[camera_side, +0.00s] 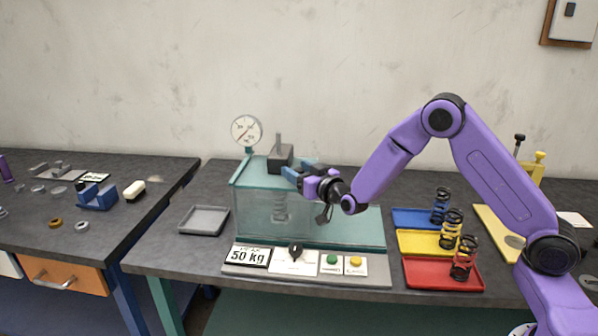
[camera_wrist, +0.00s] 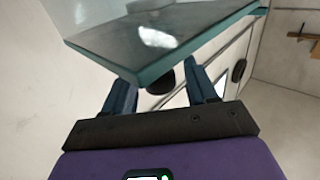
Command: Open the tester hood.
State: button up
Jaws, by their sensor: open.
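The tester hood (camera_side: 250,205) is a clear glass box with teal edges, standing down over the left part of the tester's teal base (camera_side: 350,228). A spring shape shows dimly through its front. My gripper (camera_side: 296,178) is at the hood's upper right side, with its blue fingers open. In the wrist view, the teal-edged glass (camera_wrist: 150,50) reaches over and in front of my gripper (camera_wrist: 163,82). A dark rounded knob (camera_wrist: 160,76) shows between the fingers, and no grip on it is visible. Whether the fingers touch the glass is unclear.
A pressure gauge (camera_side: 246,131) and a dark press head (camera_side: 281,157) rise at the hood's back and top. A control panel (camera_side: 305,263) with a knob and buttons lies in front. Coloured trays (camera_side: 425,242) with springs are right; a grey tray (camera_side: 204,220) is left.

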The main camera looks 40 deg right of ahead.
jog(key=shift+c, duration=0.3)
grip_shut()
jog(key=s+d, duration=1.3)
jog(key=shift+s+d, duration=0.35)
jog(key=shift+s, duration=0.05)
jog(key=shift+o, duration=0.3)
grip_release()
